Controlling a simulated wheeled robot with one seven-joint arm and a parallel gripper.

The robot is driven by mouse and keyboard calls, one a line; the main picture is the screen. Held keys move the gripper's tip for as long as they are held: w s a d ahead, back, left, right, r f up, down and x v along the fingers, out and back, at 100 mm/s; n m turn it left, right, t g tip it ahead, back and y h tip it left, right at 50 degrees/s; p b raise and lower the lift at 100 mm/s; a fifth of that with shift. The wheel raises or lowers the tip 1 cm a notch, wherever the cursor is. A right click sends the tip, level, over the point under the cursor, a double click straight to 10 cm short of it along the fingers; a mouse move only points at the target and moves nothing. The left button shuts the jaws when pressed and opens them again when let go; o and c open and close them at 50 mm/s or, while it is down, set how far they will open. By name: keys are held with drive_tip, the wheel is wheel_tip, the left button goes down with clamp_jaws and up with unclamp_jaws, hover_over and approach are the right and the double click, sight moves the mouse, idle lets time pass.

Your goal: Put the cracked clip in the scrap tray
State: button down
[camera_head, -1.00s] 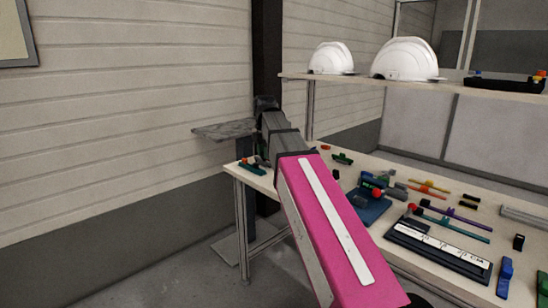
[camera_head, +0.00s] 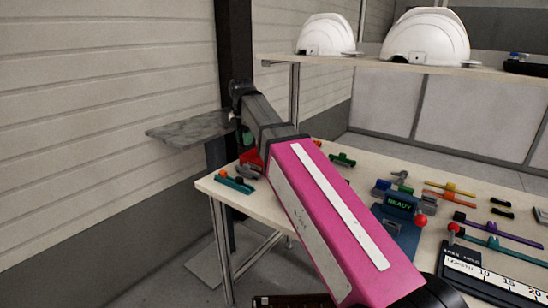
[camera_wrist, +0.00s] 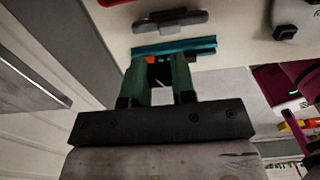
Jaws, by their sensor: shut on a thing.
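My gripper (camera_wrist: 160,62) is shut on a small dark piece (camera_wrist: 161,74) between its green fingers. The fingers hide much of it, so I cannot make out a crack. In the head view, my gripper (camera_head: 247,137) hangs at the table's left end, partly hidden by my arm. A red thing (camera_head: 251,158), perhaps the scrap tray, shows just below it on the table. A red edge (camera_wrist: 112,2) also shows at the top of the wrist view. A teal rail (camera_head: 236,184) with orange and dark pieces lies at the table's left corner; it also shows beyond my fingertips (camera_wrist: 200,45).
A grey slab (camera_head: 187,129) juts out left of the table (camera_head: 208,187). White helmet shells (camera_head: 425,38) stand on the shelf above. A blue fixture (camera_head: 398,222), coloured rails (camera_head: 505,241) and a label board (camera_head: 488,272) crowd the table's right part.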

drive_tip(key=w+d+f, duration=0.4)
drive_tip(key=w+d, duration=0.1)
drive_tip(key=w+d+f, duration=0.3)
drive_tip(key=shift+w, duration=0.15)
drive_tip(key=shift+f, duration=1.95)
drive_tip(key=shift+f, duration=0.1)
drive_tip(key=c, duration=0.9)
unclamp_jaws()
drive_tip(key=shift+c, duration=0.2)
wheel_tip(320, 180, up, 12)
